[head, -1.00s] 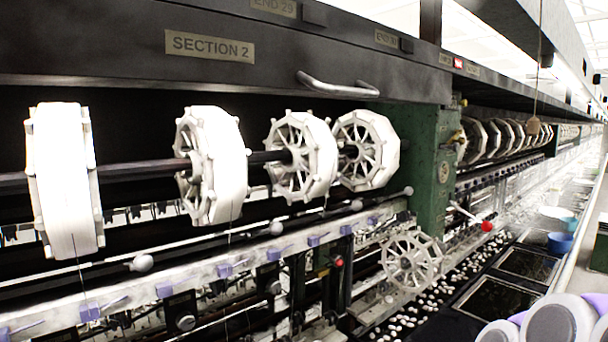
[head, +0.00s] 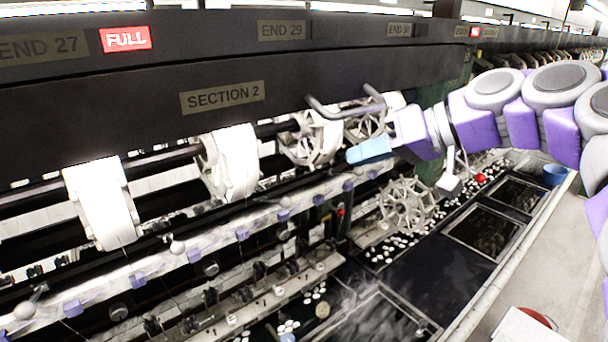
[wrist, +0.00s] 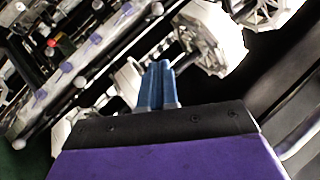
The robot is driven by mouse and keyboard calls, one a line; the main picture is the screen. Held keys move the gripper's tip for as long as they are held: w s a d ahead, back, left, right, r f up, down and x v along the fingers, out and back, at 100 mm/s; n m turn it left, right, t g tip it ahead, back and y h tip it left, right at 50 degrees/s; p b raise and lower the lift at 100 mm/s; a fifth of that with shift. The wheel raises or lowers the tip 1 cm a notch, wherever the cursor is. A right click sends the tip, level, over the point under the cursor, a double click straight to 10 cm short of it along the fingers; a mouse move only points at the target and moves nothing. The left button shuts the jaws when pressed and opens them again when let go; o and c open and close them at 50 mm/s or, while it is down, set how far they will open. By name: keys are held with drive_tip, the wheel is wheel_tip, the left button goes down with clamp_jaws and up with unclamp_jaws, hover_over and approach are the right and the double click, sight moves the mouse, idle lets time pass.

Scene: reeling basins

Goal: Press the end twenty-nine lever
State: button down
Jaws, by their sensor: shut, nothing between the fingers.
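The END 29 plate (head: 281,30) is on the dark upper beam, right of centre in the head view. Below the beam, a pale rail carries small levers with white ball ends, such as one ball-ended lever (head: 178,247). None of these levers has a readable number, so I cannot tell which one belongs to end twenty-nine. My gripper (head: 352,153) has light blue fingers, shut and empty, in front of the reels and below the beam handle. In the wrist view my gripper (wrist: 158,66) points toward white reels, with ball-ended levers at the upper left. I see no contact with a lever.
White wound reels (head: 230,165) and bare spoked reels (head: 312,138) hang below the beam. A metal handle (head: 345,108) sticks out of the beam near my gripper. Dark basins (head: 495,228) lie below.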

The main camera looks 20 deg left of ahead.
drive_tip(key=shift+a, duration=0.1)
drive_tip(key=p, duration=0.2)
approach(275, 201)
wheel_tip(275, 201, up, 2)
drive_tip(key=w+a, duration=0.2)
drive_tip(key=shift+s+a+f, duration=0.15)
drive_tip(key=shift+s+f, duration=0.3)
drive_tip(key=shift+f, duration=0.25)
drive_tip(key=shift+s+a+f, duration=0.15)
drive_tip(key=shift+s+f, duration=0.3)
drive_tip(key=shift+f, duration=0.3)
drive_tip(key=shift+a, duration=0.1)
